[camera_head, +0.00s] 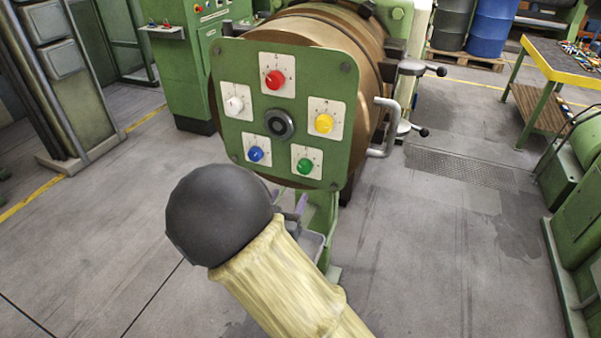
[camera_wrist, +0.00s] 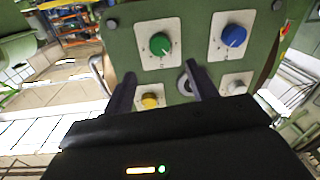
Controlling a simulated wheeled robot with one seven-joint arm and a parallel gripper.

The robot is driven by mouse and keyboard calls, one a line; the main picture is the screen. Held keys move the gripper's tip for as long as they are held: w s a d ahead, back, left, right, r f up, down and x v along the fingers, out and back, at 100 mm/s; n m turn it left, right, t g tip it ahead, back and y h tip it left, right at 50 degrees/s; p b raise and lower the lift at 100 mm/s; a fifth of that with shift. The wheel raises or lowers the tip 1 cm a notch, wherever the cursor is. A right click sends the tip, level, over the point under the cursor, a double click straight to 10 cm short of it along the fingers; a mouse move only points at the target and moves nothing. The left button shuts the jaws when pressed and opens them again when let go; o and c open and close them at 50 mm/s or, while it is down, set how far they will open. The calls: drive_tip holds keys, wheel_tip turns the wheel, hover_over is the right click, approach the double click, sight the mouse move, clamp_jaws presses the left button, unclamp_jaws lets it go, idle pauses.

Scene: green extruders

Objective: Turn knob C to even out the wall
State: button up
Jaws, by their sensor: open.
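A square green panel (camera_head: 240,115) on the front of a brown drum carries several knobs on white plates. The red knob (camera_head: 274,80) is at the top, the yellow knob (camera_head: 323,123) right, the green knob (camera_head: 305,166) lower right, the blue knob (camera_head: 256,154) lower left and the white knob (camera_head: 235,104) left. I cannot read which is C. In the wrist view, upside down, my gripper (camera_wrist: 158,69) is open and empty before the panel. The green knob (camera_wrist: 160,43) shows just beyond the fingertips, and the yellow knob (camera_wrist: 150,100) appears between the fingers.
A round dark hub (camera_head: 279,124) sits at the panel's centre. A bent grey handle (camera_head: 386,128) stands out at the right edge. A green cabinet (camera_head: 178,70) is behind left, a yellow-edged table (camera_head: 560,62) far right. The floor on both sides is clear.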

sight(303, 170)
drive_tip(key=p+x, duration=0.1)
drive_tip(key=x, duration=0.9)
drive_tip(key=shift+p, duration=0.3)
drive_tip(key=shift+f, duration=0.1)
drive_tip(key=c, duration=1)
